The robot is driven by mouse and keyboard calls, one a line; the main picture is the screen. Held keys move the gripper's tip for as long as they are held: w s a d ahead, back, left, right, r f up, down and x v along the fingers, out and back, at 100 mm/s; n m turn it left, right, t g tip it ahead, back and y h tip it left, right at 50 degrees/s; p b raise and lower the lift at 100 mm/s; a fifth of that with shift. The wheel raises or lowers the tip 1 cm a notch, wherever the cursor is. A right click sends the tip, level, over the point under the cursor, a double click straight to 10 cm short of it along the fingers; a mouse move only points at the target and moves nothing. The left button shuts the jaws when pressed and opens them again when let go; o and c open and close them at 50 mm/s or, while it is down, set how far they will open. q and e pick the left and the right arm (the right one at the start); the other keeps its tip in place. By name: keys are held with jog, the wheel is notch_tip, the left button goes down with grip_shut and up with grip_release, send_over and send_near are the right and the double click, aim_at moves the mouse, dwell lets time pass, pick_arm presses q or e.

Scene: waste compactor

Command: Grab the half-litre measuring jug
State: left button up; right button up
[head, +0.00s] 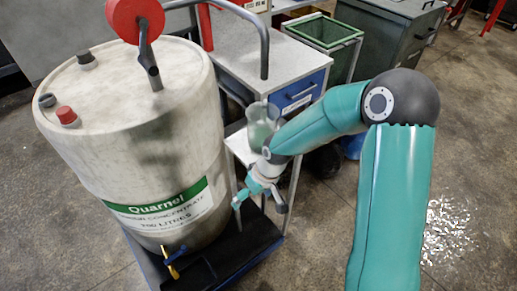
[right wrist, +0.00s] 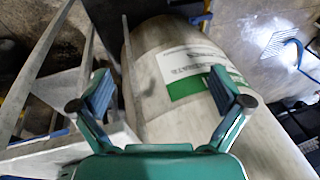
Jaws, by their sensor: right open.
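The measuring jug (head: 262,122) is a translucent, greenish vessel. It stands upright on a small white stand (head: 240,147) to the right of the big drum, its lower right side partly hidden by my right arm. My right gripper (head: 258,203) is below and in front of the jug, apart from it, and beside the drum. In the right wrist view its two fingers (right wrist: 163,92) are spread wide with nothing between them; the drum's label lies behind the gap. I cannot make out the jug in that view. My left gripper is not in view.
A blue-and-grey cabinet (head: 300,90) stands behind the jug. A grey curved pipe (head: 264,50) rises above it. Shiny scraps (head: 448,230) lie on the floor at right.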

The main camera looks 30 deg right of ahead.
aim_at(270, 132)
jog(key=w+d+r+t+h+b, duration=0.1)
jog(key=d+r+t+h+b, duration=0.25)
jog(key=d+r, duration=0.85)
jog(key=shift+m+g+y, duration=0.25)
jog(key=shift+m+g, duration=0.15)
jog(key=shift+g, duration=0.05)
jog(key=w, duration=0.2)
jog(key=w+r, duration=0.1)
jog(key=w, duration=0.4)
jog(key=shift+w+d+r+p, duration=0.15)
jog(key=shift+w+d+p, duration=0.1)
jog(key=shift+p, duration=0.1)
jog(key=w, duration=0.1)
jog(key=w+p, duration=0.1)
jog(key=w, duration=0.1)
jog(key=w+f, duration=0.1)
jog(key=w, duration=0.1)
jog(key=shift+d, duration=0.2)
jog(key=shift+f, duration=0.1)
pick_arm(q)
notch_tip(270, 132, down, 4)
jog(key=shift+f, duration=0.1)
pick_arm(e)
jog(key=c, duration=1)
jog(key=shift+c, duration=0.2)
